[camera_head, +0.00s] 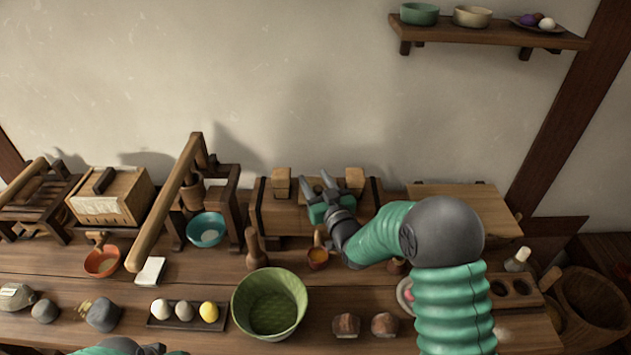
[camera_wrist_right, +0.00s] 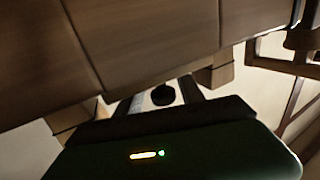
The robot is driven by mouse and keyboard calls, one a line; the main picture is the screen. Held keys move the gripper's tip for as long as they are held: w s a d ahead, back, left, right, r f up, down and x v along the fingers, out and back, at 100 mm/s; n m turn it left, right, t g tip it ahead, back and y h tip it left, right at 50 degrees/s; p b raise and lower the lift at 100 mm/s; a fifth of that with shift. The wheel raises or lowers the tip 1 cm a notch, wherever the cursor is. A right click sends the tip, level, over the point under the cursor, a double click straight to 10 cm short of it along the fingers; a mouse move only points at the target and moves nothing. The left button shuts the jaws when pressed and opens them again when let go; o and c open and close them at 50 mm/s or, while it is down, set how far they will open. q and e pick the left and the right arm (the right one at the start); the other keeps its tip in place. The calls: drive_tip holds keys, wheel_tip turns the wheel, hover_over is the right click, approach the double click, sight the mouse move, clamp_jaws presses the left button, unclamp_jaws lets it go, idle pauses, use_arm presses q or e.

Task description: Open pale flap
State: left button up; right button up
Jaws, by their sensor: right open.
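No flap stands out for certain. The palest panel is the cream front (camera_head: 97,207) of a small wooden box (camera_head: 130,187) at the back left, and it looks closed. My right gripper (camera_head: 317,183) is open, over the front of a brown wooden chest (camera_head: 287,219) with two pale blocks (camera_head: 281,183) on it, far to the right of that box. In the right wrist view the open gripper (camera_wrist_right: 158,92) holds nothing, with a brown wooden surface (camera_wrist_right: 150,45) close by. Whether it touches is unclear. Part of my left arm shows at the bottom edge; its fingers are out of view.
A light board (camera_head: 470,207) lies to the right. A shelf (camera_head: 490,32) hangs above.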

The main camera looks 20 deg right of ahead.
drive_tip(key=shift+a, duration=0.25)
drive_tip(key=shift+c, duration=0.3)
drive_tip(key=shift+a, duration=0.2)
drive_tip(key=c, duration=0.5)
drive_tip(key=shift+d, duration=0.3)
clamp_jaws()
drive_tip(key=shift+s+a+f, duration=0.1)
drive_tip(key=shift+f, duration=0.05)
